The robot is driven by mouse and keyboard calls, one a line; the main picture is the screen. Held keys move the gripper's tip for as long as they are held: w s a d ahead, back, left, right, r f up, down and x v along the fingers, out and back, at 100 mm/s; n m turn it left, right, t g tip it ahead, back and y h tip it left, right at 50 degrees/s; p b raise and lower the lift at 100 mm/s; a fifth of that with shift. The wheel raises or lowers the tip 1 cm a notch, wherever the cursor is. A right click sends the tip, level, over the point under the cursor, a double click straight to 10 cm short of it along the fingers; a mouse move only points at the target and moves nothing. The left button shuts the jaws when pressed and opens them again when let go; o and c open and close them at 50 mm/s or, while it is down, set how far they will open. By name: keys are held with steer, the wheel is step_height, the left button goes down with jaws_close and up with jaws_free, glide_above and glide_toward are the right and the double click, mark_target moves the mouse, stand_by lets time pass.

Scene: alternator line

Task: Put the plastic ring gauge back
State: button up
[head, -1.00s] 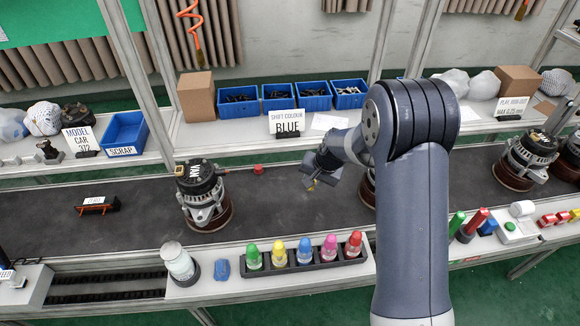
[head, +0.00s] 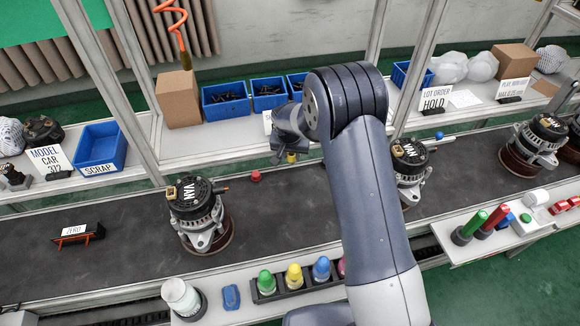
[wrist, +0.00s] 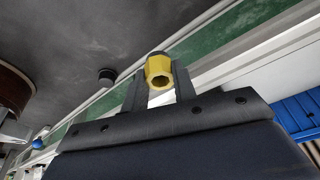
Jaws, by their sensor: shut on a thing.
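My gripper (wrist: 160,82) is shut on a yellow hollow piece (wrist: 159,71), faceted outside with an open hole facing the wrist camera. The yellow piece also shows in the head view (head: 291,157), below the jaws. It is held above the far side of the belt, near the rail. Its shape fits a ring gauge, but no marking on it can be read. My forearm hides part of the belt and shelf behind it.
On the dark belt (head: 130,205) stand alternators (head: 197,215) and a small red knob (head: 256,176). A scrap bin (head: 99,149) and blue parts bins (head: 226,98) sit on the far shelf. Coloured bottles (head: 294,278) line the near ledge. Belt left of the near alternator is mostly clear.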

mark_target(291, 163)
step_height(291, 163, down, 6)
steer(key=shift+r+b, duration=0.25)
steer(key=shift+b, duration=0.55)
steer(key=o, duration=0.8)
steer(key=shift+o, duration=0.2)
steer(key=shift+r, duration=0.15)
steer(key=p+v, duration=0.4)
steer(key=v, duration=0.8)
steer(key=shift+o, duration=0.3)
